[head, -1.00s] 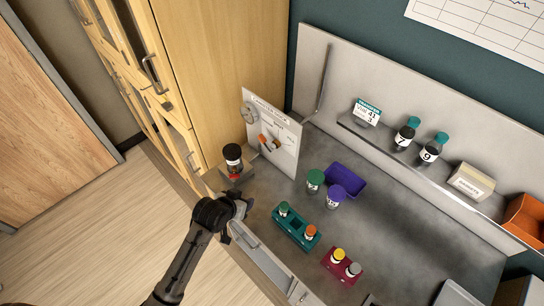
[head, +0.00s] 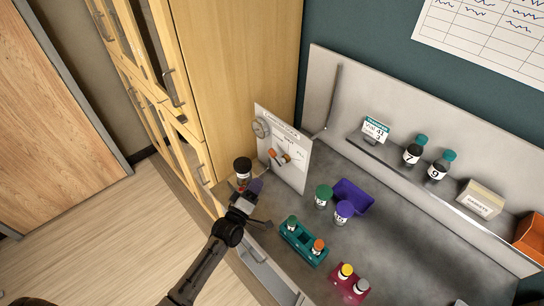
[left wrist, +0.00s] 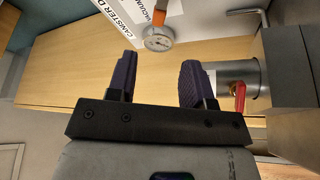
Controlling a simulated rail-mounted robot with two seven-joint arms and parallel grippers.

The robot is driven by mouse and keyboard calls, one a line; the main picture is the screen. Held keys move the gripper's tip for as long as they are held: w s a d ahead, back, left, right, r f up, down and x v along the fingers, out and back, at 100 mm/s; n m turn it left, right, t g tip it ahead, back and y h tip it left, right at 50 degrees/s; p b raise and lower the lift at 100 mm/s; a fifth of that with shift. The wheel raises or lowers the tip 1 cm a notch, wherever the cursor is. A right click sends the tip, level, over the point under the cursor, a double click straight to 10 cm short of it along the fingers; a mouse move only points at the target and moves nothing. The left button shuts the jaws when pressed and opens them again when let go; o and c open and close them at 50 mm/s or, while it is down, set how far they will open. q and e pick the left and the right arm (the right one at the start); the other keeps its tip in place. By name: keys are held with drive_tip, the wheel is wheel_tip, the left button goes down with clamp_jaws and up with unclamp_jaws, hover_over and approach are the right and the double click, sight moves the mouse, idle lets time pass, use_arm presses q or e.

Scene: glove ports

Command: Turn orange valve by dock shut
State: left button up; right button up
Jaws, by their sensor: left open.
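A white upright panel (head: 291,173) stands at the bench's left end. It carries orange valve parts (head: 272,153) near its middle. A dark-capped canister (head: 243,168) stands in front of the panel in the dock. The left wrist view shows a grey cylinder (left wrist: 232,72) with a red clip (left wrist: 239,97). My left gripper (head: 254,189) has purple fingers, open and empty, close to the canister and short of the panel. The fingers (left wrist: 158,78) stand apart below the gauge.
A purple bin (head: 354,196), green-capped jar (head: 323,196) and purple-capped jar (head: 343,212) stand right of the panel. A teal rack (head: 303,243) and maroon rack (head: 347,284) sit nearer. Wooden cabinets (head: 228,80) rise behind the panel's left.

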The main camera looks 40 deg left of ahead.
sight(272, 156)
use_arm(q)
drive_tip(key=x, duration=1.2)
drive_tip(key=shift+w+a+r, duration=0.1)
drive_tip(key=shift+w+r, duration=0.05)
drive_tip(key=shift+w, duration=0.2)
clamp_jaws()
